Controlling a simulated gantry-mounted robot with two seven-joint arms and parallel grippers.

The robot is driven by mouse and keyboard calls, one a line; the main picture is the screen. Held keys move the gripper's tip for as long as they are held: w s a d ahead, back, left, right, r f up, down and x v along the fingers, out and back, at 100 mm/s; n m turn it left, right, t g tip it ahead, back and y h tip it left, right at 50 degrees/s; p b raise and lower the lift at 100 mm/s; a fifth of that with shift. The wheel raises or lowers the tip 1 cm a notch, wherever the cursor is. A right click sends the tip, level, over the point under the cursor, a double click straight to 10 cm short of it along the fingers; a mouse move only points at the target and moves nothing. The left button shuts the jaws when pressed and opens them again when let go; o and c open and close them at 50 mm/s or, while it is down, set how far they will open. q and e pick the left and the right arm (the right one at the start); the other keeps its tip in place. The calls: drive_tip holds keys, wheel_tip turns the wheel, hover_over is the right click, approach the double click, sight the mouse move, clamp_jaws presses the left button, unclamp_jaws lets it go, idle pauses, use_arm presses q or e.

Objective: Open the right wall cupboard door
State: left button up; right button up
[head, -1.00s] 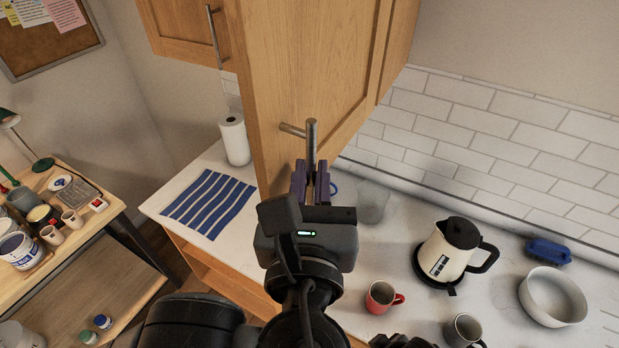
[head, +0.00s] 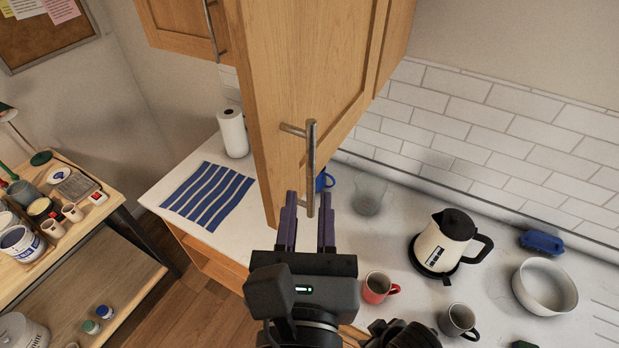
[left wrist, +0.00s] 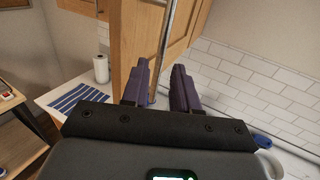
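The right wall cupboard door (head: 320,70) is a light wood panel. It stands swung out from the cupboard, its free edge toward me. A metal bar handle (head: 311,165) is fixed near that edge. In the left wrist view the handle (left wrist: 168,30) runs down between the open fingers (left wrist: 164,85). My right gripper's fingers do not show.
The left cupboard (head: 180,25) looks shut. On the counter are a paper towel roll (head: 233,133), a striped cloth (head: 208,196), a kettle (head: 445,242), a red mug (head: 377,287), a grey mug (head: 458,320) and a bowl (head: 545,288). A shelf with pots (head: 30,250) stands left.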

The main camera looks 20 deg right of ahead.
use_arm(q)
drive_tip(key=shift+v, duration=2.35)
drive_tip(key=shift+f, duration=0.1)
drive_tip(key=w+a+f+n+g+y+p, duration=0.1)
drive_tip(key=a+f+n+g+y+p, duration=0.2)
drive_tip(key=f, duration=0.6)
drive_tip(key=w+a+f+n+g+y+p, duration=0.1)
drive_tip(key=a+f+n+g, duration=0.3)
drive_tip(key=f, duration=0.5)
drive_tip(key=s+a+f+n+g+y+p, duration=0.1)
drive_tip(key=s+a+f+n+g+y, duration=0.2)
drive_tip(key=a+f+n, duration=0.55)
drive_tip(key=s+a+f+n+g+p, duration=0.1)
drive_tip(key=s+a+f+n+g, duration=0.2)
drive_tip(key=s+a+f+n, duration=0.5)
drive_tip(key=w+a+f+n, duration=0.1)
drive_tip(key=a+n, duration=0.2)
drive_tip(key=n, duration=0.5)
drive_tip(key=w+a+f+n+y, duration=0.1)
drive_tip(key=w+a+n, duration=0.1)
drive_tip(key=n, duration=0.6)
drive_tip(key=shift+a+f+t, duration=0.3)
drive_tip(key=shift+a+f, duration=0.05)
drive_tip(key=shift+a, duration=0.4)
